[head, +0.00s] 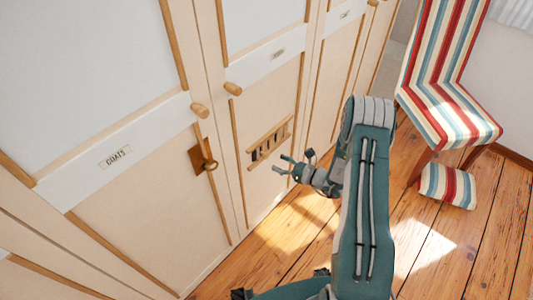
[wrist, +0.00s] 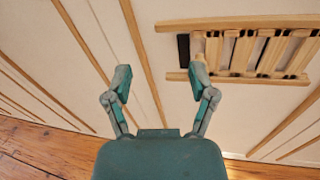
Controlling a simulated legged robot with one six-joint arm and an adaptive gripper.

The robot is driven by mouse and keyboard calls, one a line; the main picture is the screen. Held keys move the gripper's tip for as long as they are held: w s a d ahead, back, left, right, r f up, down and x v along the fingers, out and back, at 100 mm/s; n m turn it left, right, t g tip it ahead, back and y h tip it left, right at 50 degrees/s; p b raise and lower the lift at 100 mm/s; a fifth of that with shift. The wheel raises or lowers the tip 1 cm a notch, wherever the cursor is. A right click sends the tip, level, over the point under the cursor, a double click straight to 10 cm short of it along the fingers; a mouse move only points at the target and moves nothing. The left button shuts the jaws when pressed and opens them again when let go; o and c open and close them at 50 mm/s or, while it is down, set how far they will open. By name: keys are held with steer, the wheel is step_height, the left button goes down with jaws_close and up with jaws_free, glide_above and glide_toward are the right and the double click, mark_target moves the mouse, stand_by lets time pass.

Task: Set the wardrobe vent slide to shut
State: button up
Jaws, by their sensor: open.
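The wardrobe vent slide (head: 270,142) is a small wooden slatted panel between two rails on a cream door. Dark gaps show between its slats. In the wrist view the vent slide (wrist: 245,52) is at the upper right, with a dark slot at its left end and what looks like a small pale peg beside that slot. My gripper (head: 283,164) is open and empty, just below and right of the vent in the head view. In the wrist view my gripper (wrist: 160,78) has its right fingertip overlapping the vent's lower left rail; contact cannot be told.
A wooden latch plate with a knob (head: 203,158) is on the door to the left, beside the label COATS (head: 115,157). Wooden pegs (head: 233,88) stick out above the vent. A striped chair (head: 445,110) and striped cushion (head: 447,186) stand right. The plank floor (head: 290,240) is clear near the doors.

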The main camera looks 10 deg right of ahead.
mark_target(268, 157)
steer(key=d+f+m+t+h, duration=0.3)
steer(key=d+f+m, duration=0.1)
steer(key=f, duration=0.3)
steer(key=x, duration=1.1)
steer(key=shift+a, duration=0.35)
jaws_close()
